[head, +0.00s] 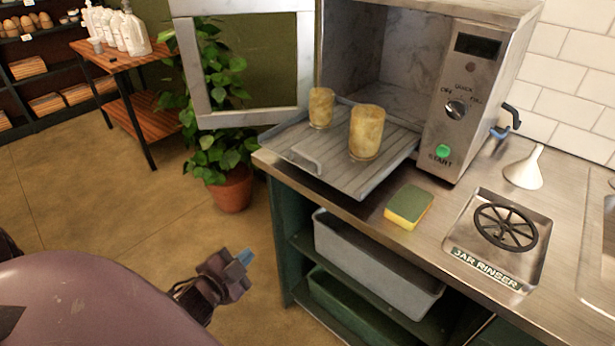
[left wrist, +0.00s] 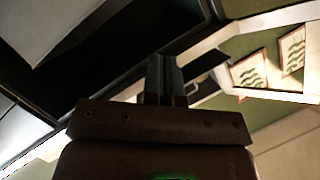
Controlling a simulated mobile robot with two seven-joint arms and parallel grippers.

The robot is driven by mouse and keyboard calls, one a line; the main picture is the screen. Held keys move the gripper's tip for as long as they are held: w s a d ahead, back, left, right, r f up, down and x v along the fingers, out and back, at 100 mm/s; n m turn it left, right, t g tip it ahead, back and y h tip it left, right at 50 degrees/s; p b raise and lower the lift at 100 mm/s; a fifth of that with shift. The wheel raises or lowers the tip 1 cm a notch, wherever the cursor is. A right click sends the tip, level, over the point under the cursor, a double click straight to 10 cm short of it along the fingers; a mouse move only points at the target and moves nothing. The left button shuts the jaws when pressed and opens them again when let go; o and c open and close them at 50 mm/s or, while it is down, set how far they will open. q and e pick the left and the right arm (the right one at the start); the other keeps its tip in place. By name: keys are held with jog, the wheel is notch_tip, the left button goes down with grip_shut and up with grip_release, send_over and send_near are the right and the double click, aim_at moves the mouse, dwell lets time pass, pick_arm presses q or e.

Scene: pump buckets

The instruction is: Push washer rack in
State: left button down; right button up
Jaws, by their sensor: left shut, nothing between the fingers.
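The washer rack (head: 309,168) is a grey ribbed tray with a handle at its front, pulled out of the open steel washer (head: 383,58) over the counter. Two cloudy yellowish jars stand on it, a smaller one (head: 321,107) at the back left and a larger one (head: 366,132) to the right. The washer door (head: 203,66), a framed glass panel, stands open to the left. My left gripper (head: 245,257) is shut and empty, low and to the left of the counter, apart from the rack. It also shows in the left wrist view (left wrist: 163,80). My right gripper is out of view.
A yellow-green sponge (head: 408,207) lies in front of the washer. A jar rinser (head: 505,227) and a white funnel (head: 525,167) are to the right. A grey bin (head: 376,266) sits on the shelf below. A potted plant (head: 230,188) stands behind the door. The floor at left is clear.

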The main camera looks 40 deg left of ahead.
aim_at(297, 164)
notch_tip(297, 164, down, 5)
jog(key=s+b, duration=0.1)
jog(key=b, duration=0.3)
pick_arm(q)
notch_tip(297, 164, up, 14)
jog(key=w+d+m+t+h, duration=0.15)
jog(key=m+t+h, duration=0.4)
jog(key=m, duration=2.45)
jog(key=shift+y, duration=0.35)
jog(key=w+p, duration=0.1)
jog(key=w, duration=0.3)
jog(key=w+r, duration=0.1)
jog(key=w, duration=0.4)
jog(key=w+d+r+p, duration=0.1)
jog(key=w, duration=0.4)
jog(key=shift+r+p, duration=0.25)
jog(key=shift+p, duration=0.1)
jog(key=shift+w, duration=0.1)
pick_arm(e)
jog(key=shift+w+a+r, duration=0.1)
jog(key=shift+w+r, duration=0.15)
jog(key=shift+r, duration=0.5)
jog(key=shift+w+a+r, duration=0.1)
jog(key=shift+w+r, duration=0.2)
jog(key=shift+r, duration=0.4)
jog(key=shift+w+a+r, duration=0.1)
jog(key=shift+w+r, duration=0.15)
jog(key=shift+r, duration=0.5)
